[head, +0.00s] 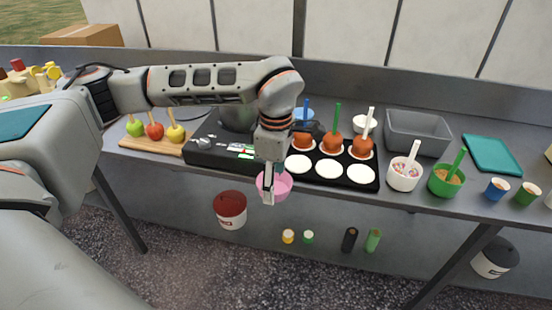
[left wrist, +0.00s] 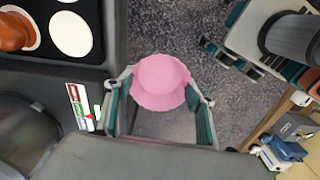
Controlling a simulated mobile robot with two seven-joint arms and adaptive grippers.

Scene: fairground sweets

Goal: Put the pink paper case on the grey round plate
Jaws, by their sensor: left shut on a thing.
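The pink paper case (head: 281,186) is a shallow fluted cup. My left gripper (head: 268,190) is shut on it and holds it at the table's front edge, in front of the black unit. In the left wrist view the pink case (left wrist: 160,82) sits between the two fingers (left wrist: 160,110), with the floor behind it. A dark grey round thing (head: 236,117) stands on the black unit, partly hidden by my arm; it also shows in the left wrist view (left wrist: 24,135). I cannot clearly make out a separate grey round plate.
A black tray (head: 376,186) with white discs and caramel apples lies right of my left gripper. Farther right are a white cup (head: 405,177), a green cup (head: 444,185) and a grey bin (head: 415,133). A wooden board (head: 143,146) with apples is left.

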